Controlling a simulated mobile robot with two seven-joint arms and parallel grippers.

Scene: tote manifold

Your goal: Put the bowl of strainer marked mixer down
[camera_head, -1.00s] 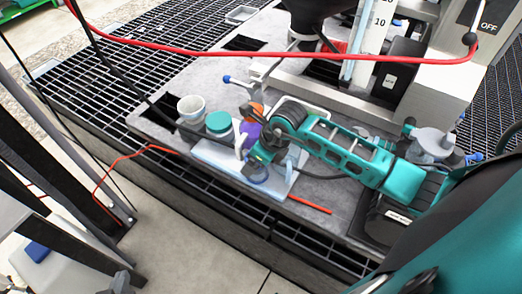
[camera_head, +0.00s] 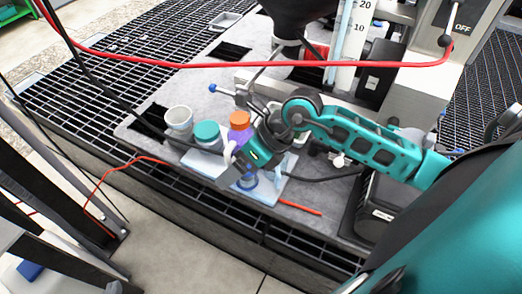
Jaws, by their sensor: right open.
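A clear blue bowl (camera_head: 247,182) sits low on the pale blue tray (camera_head: 270,194), with its upper part hidden by my right gripper. I take it to be the strainer bowl, but no mixer mark is legible. My right gripper (camera_head: 246,165) hangs just above and around the bowl's top, pointing down. It is open; whether a finger touches the bowl cannot be told. My left gripper is not in view.
A white cup (camera_head: 179,119), a teal-lidded jar (camera_head: 207,133) and an orange-capped purple bottle (camera_head: 240,130) stand close left of my right gripper. A red stick (camera_head: 300,208) lies right of the tray. A red hose (camera_head: 250,64) crosses the view.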

